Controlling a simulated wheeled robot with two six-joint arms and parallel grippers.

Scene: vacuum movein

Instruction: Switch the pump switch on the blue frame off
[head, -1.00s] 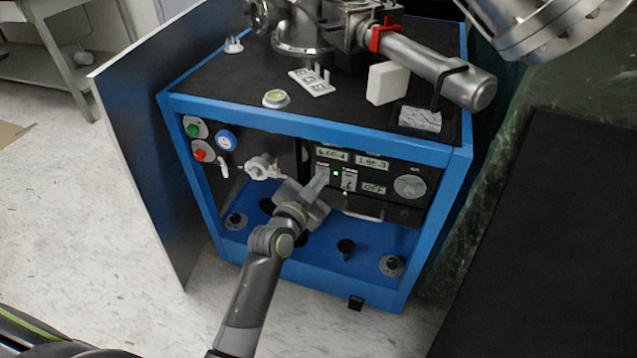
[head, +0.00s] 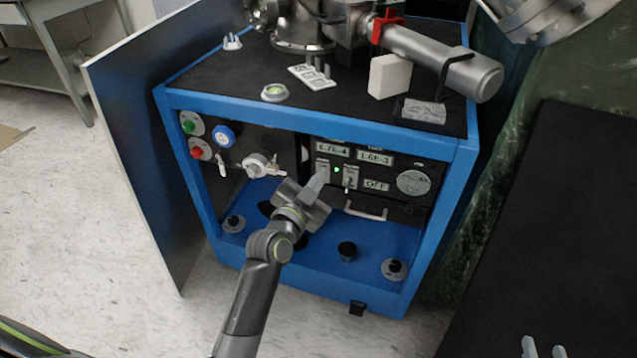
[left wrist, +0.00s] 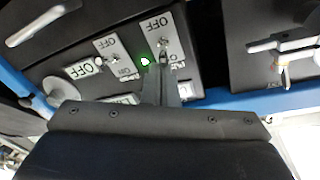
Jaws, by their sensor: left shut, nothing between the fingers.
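The blue frame (head: 300,122) holds a black panel with two toggle switches on pale plates. I cannot read which is labelled pump. The left switch plate (head: 322,166) is partly behind my left gripper (head: 319,178); the right switch (head: 349,179) stands in the clear. In the left wrist view, my shut, empty left gripper (left wrist: 161,68) has its tips at the toggle of one switch plate (left wrist: 158,25); I cannot tell if they touch. The other switch plate (left wrist: 112,46) is beside it. My right gripper (head: 543,347) shows two separated fingertips at the bottom right, away from the frame.
A green light (head: 337,170) glows between the switches. An OFF readout (head: 376,185) and a round dial (head: 414,182) lie to the right. A white valve (head: 259,165) is left of the panel. A handle (head: 365,212) protrudes below. An open side panel (head: 145,150) stands left.

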